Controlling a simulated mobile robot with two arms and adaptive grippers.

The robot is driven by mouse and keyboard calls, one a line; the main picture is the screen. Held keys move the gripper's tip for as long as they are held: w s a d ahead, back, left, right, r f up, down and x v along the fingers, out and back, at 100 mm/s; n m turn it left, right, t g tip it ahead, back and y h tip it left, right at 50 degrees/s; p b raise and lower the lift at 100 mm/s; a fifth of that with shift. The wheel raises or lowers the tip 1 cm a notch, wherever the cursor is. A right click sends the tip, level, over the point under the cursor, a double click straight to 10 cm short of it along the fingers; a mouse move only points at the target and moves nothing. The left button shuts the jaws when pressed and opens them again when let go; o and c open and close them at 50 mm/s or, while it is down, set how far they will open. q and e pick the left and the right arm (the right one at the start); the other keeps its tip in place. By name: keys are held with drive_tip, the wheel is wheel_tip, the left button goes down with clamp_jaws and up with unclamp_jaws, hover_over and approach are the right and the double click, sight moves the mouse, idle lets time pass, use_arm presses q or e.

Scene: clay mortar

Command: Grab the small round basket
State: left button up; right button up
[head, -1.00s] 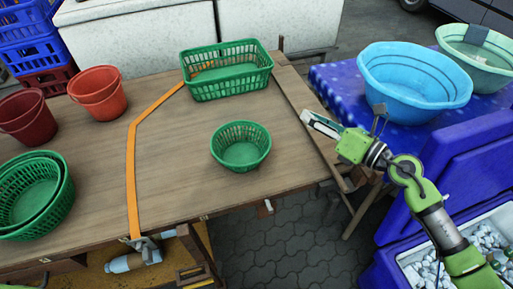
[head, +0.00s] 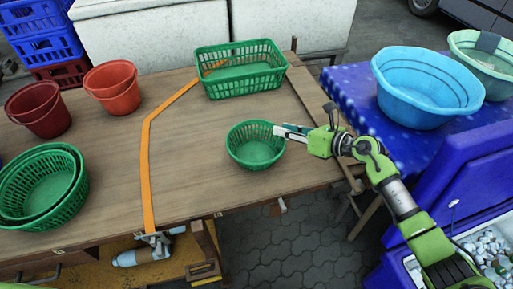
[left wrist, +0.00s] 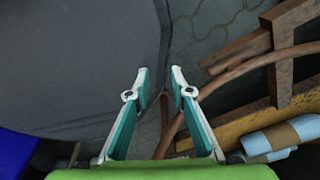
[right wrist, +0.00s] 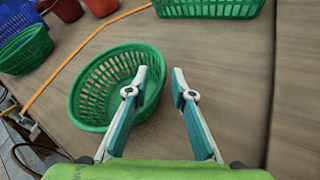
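The small round basket (head: 255,148) is green, has slotted sides and stands upright on the wooden table (head: 195,150). It looks empty. My right gripper (head: 279,131) is at its right rim in the head view. In the right wrist view my right gripper (right wrist: 160,78) is open, with the left finger overlapping the basket (right wrist: 88,92) at its rim and the right finger beyond it over bare wood. Whether a finger touches the rim I cannot tell. My left gripper (left wrist: 160,78) is open and empty in its wrist view, and out of the head view.
A green rectangular basket (head: 240,88) stands behind. Red buckets (head: 111,87) and larger stacked round green baskets (head: 40,188) are at left. An orange strap (head: 147,165) crosses the table. A blue basin (head: 425,95) stands at right. Bare wood surrounds the small basket.

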drive_tip(key=x, duration=0.4)
drive_tip(key=shift+w+a, duration=0.1)
drive_tip(key=shift+r, duration=0.1)
clamp_jaws()
drive_tip(key=shift+r, duration=0.1)
